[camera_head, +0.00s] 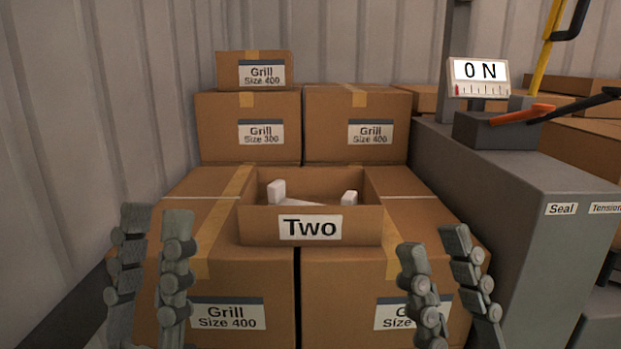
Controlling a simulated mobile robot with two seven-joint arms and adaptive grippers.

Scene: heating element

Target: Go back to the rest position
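My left gripper (155,222) shows at the lower left, fingers pointing up and spread apart, with nothing between them. My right gripper (432,244) shows at the lower right, fingers also apart and empty. Both stand in front of the stacked cardboard boxes, to either side of an open carton labelled "Two" (258,226). White pieces (277,191) lie inside that carton, partly hidden by its front wall. Neither gripper touches the carton or the white pieces as far as I can see.
Closed "Grill" boxes (228,283) stand below the carton, and more (357,108) are stacked behind it. A grey machine (490,190) with an "ON" display (478,72) and an orange-and-black handle (524,114) stands at the right. A corrugated wall (70,110) closes off the left.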

